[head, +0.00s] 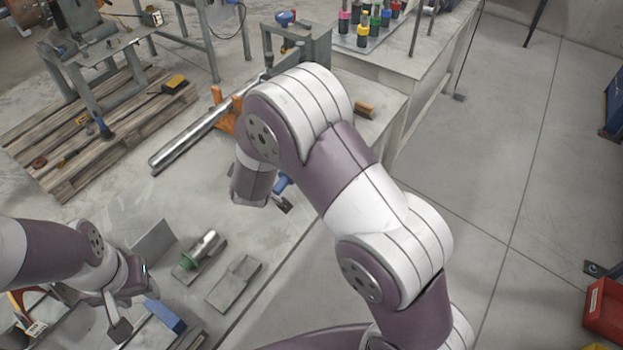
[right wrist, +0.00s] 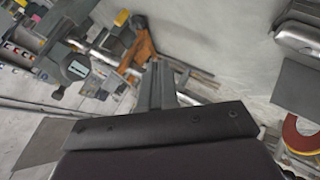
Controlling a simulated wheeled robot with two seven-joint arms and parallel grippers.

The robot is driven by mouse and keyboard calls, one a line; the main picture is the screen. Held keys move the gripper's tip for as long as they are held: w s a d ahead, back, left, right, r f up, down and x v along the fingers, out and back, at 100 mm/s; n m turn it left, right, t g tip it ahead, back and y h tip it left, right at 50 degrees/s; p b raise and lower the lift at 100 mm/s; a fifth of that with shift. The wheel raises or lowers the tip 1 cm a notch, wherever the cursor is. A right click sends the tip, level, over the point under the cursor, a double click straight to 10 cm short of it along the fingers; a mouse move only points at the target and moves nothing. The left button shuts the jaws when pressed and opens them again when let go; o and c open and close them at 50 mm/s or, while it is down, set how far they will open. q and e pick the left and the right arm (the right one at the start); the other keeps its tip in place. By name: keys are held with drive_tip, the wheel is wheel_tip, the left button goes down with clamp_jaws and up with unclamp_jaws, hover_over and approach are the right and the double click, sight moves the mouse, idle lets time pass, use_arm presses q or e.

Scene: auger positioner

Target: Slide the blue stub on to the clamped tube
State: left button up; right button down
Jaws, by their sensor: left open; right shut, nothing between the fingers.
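The clamped tube (head: 195,132) is a long silver pipe lying diagonally on the bench, its near end free, with orange clamps (head: 222,110) further along. The orange clamp also shows in the right wrist view (right wrist: 143,45). I cannot tell which part is the blue stub: a small blue piece (head: 281,184) shows beside my right wrist, mostly hidden, and a blue block (head: 165,315) lies by my left gripper. My left gripper (head: 136,306) is open over the bench's near left. My right gripper (right wrist: 155,85) is shut and empty, apart from the tube.
A silver stub with a green ring (head: 203,249) lies on a grey plate, with another plate (head: 235,283) beside it. Coloured bottles (head: 364,28) stand at the back. A pallet (head: 95,130) is at the left. My right arm covers part of the bench.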

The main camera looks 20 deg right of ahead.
drive_tip(key=s+d+r+m+g+p, duration=0.2)
drive_tip(key=s+d+r+m+g, duration=0.1)
drive_tip(key=s, duration=0.6)
drive_tip(key=s+d+r+m+g+y+p, duration=0.1)
drive_tip(key=s+d+r+m+g+p, duration=0.2)
drive_tip(key=s+r, duration=0.5)
drive_tip(key=s+d+m, duration=0.1)
drive_tip(key=d, duration=0.1)
drive_tip(key=shift+d+g+y, duration=0.3)
drive_tip(key=shift+d, duration=0.1)
drive_tip(key=shift+w, duration=0.1)
